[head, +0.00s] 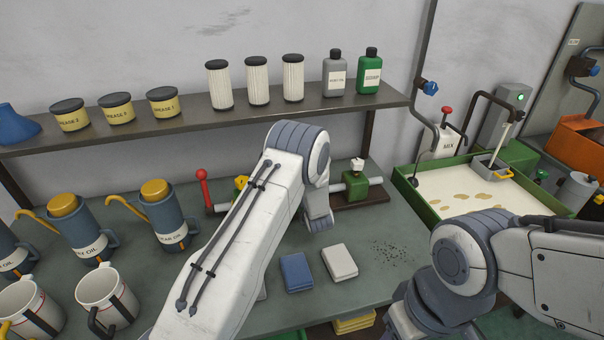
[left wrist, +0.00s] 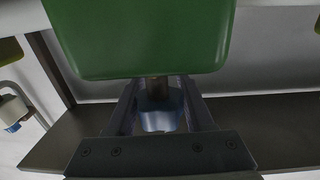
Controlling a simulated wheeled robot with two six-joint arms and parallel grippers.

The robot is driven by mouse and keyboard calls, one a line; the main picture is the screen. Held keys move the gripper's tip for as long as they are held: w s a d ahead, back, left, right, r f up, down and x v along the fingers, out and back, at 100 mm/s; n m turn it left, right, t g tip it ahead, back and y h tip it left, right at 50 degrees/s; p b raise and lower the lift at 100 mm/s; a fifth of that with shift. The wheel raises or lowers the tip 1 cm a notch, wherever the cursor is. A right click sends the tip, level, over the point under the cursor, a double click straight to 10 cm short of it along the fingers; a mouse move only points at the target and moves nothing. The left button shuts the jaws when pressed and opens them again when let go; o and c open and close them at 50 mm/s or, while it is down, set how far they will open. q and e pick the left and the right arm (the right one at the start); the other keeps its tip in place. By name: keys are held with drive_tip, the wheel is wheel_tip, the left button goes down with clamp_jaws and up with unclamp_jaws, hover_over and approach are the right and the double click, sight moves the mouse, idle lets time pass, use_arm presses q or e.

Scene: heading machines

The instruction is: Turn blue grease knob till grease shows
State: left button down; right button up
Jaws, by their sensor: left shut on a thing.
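In the left wrist view, my left gripper (left wrist: 160,128) has its two fingers closed around a small blue knob (left wrist: 160,119). The knob sits on a short metal stem (left wrist: 157,88) that joins a large green body (left wrist: 140,40). In the head view, my left arm hides its gripper and the blue knob. A bench fixture behind that arm shows a red lever (head: 203,188), a yellow knob (head: 241,182) and a green block with a white cap (head: 357,182). My right arm is at the lower right; its fingertips are out of frame.
A shelf (head: 190,126) above the bench (head: 365,255) holds grease tins, white filters and bottles. Oil cans (head: 168,222) and mugs (head: 105,297) stand at the left. A blue pad (head: 296,272) and a white pad (head: 339,262) lie in front. A green tray (head: 420,204) is right.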

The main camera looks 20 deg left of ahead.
use_arm(q)
drive_tip(key=shift+s+a+n+g+y+b, duration=0.1)
drive_tip(key=shift+n+g+y+b, duration=0.2)
drive_tip(key=shift+n+y+b, duration=0.15)
drive_tip(key=shift+c, duration=1.4)
unclamp_jaws()
drive_tip(key=shift+s+d+f, duration=0.1)
drive_tip(key=shift+s+d, duration=0.15)
drive_tip(key=shift+s, duration=0.05)
drive_tip(key=b+v, duration=0.3)
drive_tip(key=v, duration=0.6)
drive_tip(key=shift+s+d, duration=0.2)
drive_tip(key=shift+d, duration=0.05)
